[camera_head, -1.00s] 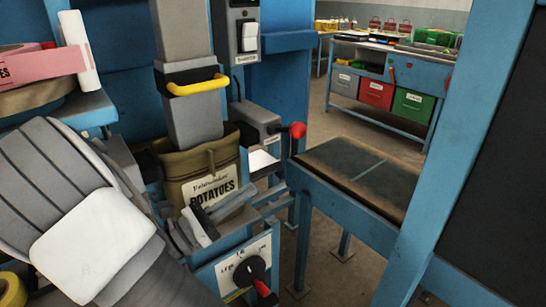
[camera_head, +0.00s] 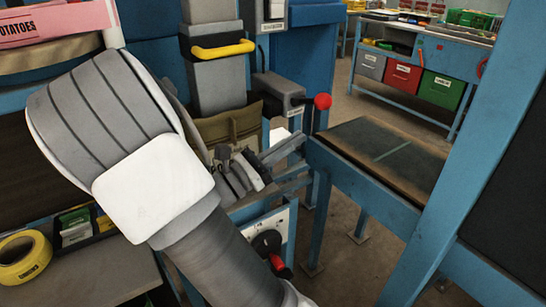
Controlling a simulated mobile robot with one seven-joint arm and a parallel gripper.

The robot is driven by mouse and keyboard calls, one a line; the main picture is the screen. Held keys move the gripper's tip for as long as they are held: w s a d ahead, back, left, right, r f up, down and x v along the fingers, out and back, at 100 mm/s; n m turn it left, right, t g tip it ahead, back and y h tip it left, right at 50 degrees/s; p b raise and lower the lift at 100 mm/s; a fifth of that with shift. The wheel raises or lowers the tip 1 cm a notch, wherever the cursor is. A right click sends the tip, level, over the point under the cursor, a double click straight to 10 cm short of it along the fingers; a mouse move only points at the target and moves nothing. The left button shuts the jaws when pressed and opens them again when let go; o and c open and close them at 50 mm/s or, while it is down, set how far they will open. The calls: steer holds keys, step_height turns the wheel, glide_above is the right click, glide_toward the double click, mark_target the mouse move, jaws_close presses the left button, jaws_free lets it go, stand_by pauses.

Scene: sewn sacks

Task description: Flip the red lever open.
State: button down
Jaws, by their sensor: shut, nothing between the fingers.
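The red lever is a red ball knob (camera_head: 322,101) on a short dark arm. It sticks out to the right from a grey box (camera_head: 278,94) beside the blue frame. My gripper (camera_head: 298,140) reaches out from behind my grey arm, its fingers pointing up and right. The fingers are shut and empty. Their tips are below and left of the knob, apart from it in the picture; the depth between them is hard to tell. My arm hides part of the gripper's body.
A brown sack (camera_head: 228,126) hangs under a grey spout with a yellow handle (camera_head: 222,49). A blue-framed conveyor (camera_head: 385,155) stands right of the lever. A blue post (camera_head: 455,170) rises at the right.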

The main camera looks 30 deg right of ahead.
mark_target(311, 100)
steer(key=shift+d+r, duration=0.85)
steer(key=shift+r, duration=0.2)
steer(key=shift+d+r, duration=0.8)
steer(key=shift+r, duration=0.25)
